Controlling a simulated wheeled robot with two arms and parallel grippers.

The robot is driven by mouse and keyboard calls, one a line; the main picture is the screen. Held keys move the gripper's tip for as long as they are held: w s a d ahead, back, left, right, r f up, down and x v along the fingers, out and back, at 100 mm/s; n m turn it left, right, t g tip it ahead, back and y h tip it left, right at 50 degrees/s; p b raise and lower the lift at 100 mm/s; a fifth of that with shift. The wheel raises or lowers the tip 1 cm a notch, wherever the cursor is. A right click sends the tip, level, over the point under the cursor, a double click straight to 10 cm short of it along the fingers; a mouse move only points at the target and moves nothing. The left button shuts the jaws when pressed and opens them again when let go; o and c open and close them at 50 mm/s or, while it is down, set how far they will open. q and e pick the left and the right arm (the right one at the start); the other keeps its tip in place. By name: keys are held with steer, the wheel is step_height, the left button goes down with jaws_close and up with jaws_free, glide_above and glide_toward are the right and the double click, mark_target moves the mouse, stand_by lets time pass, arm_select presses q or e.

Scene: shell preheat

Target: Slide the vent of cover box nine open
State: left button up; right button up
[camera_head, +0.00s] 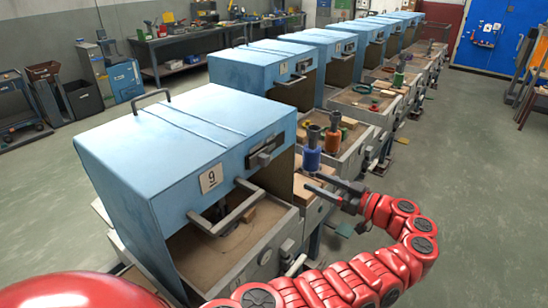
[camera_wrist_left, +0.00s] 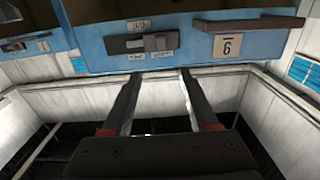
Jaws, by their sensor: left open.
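Cover box nine (camera_head: 165,150) is a light blue cover at the near end of the row, with a "9" plate (camera_head: 210,178). Its vent (camera_head: 265,150) is a dark slot with a grey slider on the front face. My left gripper (camera_head: 314,182) is open and empty, in front of this face and apart from it. The left wrist view shows the plate (camera_wrist_left: 227,46) upside down, reading like a 6, and the vent slider (camera_wrist_left: 156,42) beyond the fingertips (camera_wrist_left: 161,74), roughly in line with them. Whether the vent is open is unclear. My right gripper is not in view.
A grey bar handle (camera_head: 225,210) sticks out low on the box front, over an open tray (camera_head: 215,248). An orange and a blue insulator-like piece (camera_head: 311,158) stand beyond my gripper. More blue covers (camera_head: 262,72) line up behind. The floor at right is free.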

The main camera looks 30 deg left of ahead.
mark_target(267, 161)
arm_select(q)
steer(key=a+p, duration=0.1)
steer(key=a, duration=0.4)
steer(key=a+p, duration=0.2)
steer(key=a, duration=0.3)
steer(key=w+a+p, duration=0.1)
steer(key=a, duration=0.5)
steer(key=shift+a+p, duration=0.3)
steer(key=shift+a, duration=0.3)
jaws_close()
stand_by(0.3)
